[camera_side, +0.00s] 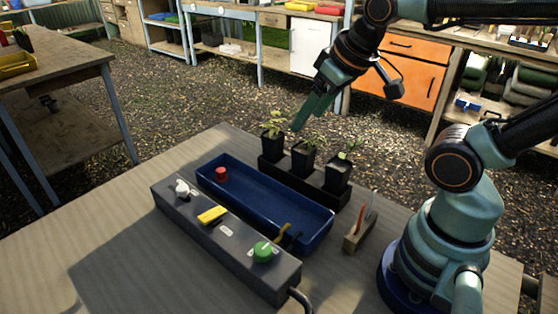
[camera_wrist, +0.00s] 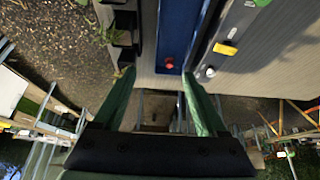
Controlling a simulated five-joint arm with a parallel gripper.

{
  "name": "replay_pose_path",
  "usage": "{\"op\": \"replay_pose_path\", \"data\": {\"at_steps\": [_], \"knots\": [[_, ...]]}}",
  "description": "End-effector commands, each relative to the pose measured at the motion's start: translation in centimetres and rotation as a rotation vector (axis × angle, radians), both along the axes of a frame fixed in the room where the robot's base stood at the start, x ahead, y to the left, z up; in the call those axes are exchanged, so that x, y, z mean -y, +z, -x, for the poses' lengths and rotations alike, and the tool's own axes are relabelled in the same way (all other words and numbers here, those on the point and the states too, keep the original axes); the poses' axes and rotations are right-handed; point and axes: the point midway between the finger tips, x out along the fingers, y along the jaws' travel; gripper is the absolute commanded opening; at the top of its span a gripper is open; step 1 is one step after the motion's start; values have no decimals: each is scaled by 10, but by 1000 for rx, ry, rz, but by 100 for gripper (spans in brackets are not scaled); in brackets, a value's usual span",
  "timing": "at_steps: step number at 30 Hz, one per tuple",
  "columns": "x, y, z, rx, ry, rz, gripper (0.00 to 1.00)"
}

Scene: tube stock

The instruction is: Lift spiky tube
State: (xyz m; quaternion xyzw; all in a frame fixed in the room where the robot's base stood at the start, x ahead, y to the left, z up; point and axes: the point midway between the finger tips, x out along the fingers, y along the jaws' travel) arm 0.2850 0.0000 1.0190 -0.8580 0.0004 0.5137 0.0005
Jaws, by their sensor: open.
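Three black plant tubes stand upright in a black rack (camera_side: 318,188) behind the blue trough. The left tube (camera_side: 273,145) holds a taller leafy plant, the middle tube (camera_side: 303,162) a bushier one, and the right tube (camera_side: 338,173) a small sprout. I cannot tell for sure which is the spiky one. My gripper (camera_side: 302,122) is above the rack, close to the left tube's plant and angled down. In the wrist view my gripper (camera_wrist: 162,92) has its green fingers wide apart with nothing between them; dark tubes (camera_wrist: 126,22) show at the upper left, partly cut off by shadow.
A blue trough (camera_side: 265,190) with a red knob (camera_side: 221,174) lies in front of the rack. A grey control box (camera_side: 225,240) has a yellow switch and a green knob. A small wooden holder (camera_side: 359,235) stands right of the trough. Bare tabletop (camera_side: 90,240) lies at left.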

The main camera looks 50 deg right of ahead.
Motion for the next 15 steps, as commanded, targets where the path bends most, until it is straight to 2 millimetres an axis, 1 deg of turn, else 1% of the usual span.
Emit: {"op": "replay_pose_path", "data": {"at_steps": [1, 3, 12, 15], "knots": [[0, 0, 0, 0, 0, 0, 75], [0, 0, 0, 0, 1, 0, 97], [0, 0, 0, -2, 4, 2, 97], [3, 0, -3, -18, 44, 28, 97]]}}
